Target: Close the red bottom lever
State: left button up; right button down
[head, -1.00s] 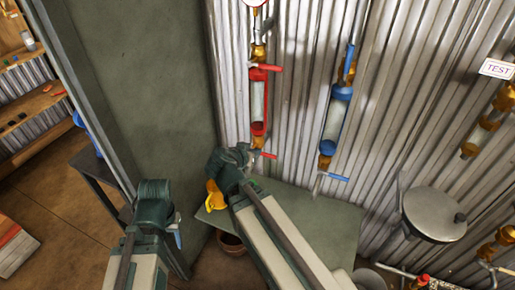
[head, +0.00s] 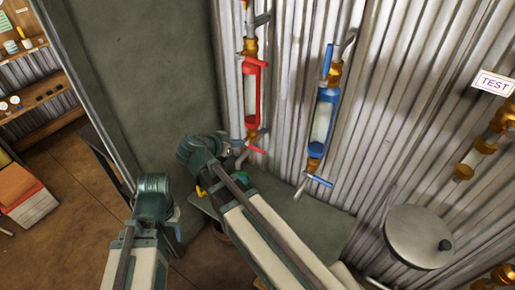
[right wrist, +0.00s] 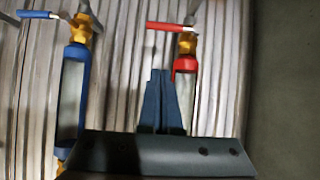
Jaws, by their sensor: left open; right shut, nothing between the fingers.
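The red bottom lever (head: 256,149) sticks out to the right, tilted slightly down, from the brass valve under the red-framed cylinder (head: 250,95). The right wrist view appears upside down. There the red lever (right wrist: 165,26) points left from its brass valve (right wrist: 187,43), at the top. My right gripper (head: 232,148) is close to the lever in the head view, partly hidden by its own wrist. In the right wrist view its fingers (right wrist: 160,73) are shut and empty, below the lever in the picture and apart from it. My left gripper (head: 174,225) is low at left, open, mostly hidden.
A red upper lever (head: 250,62) sits above the red cylinder. A blue cylinder (head: 322,122) with blue levers stands to its right on the corrugated wall. A grey-green bench (head: 320,225) lies below, a round metal lid (head: 418,237) at right. A green wall (head: 135,85) stands at left.

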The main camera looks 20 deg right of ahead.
jog(key=b, duration=0.6)
send_over(258, 149)
jog(key=a, duration=0.3)
notch_tip(258, 149, down, 6)
jog(key=shift+s+d+f+b, duration=0.2)
jog(key=shift+f+b, duration=0.7)
jog(key=shift+s+d+f+b, duration=0.15)
jog(key=shift+d+f+b, duration=0.05)
jog(key=shift+f+b, duration=0.65)
jog(key=shift+s+d+f+b, duration=0.1)
jog(key=shift+f+b, duration=0.5)
jog(key=shift+b, duration=0.05)
jog(key=shift+s, duration=0.1)
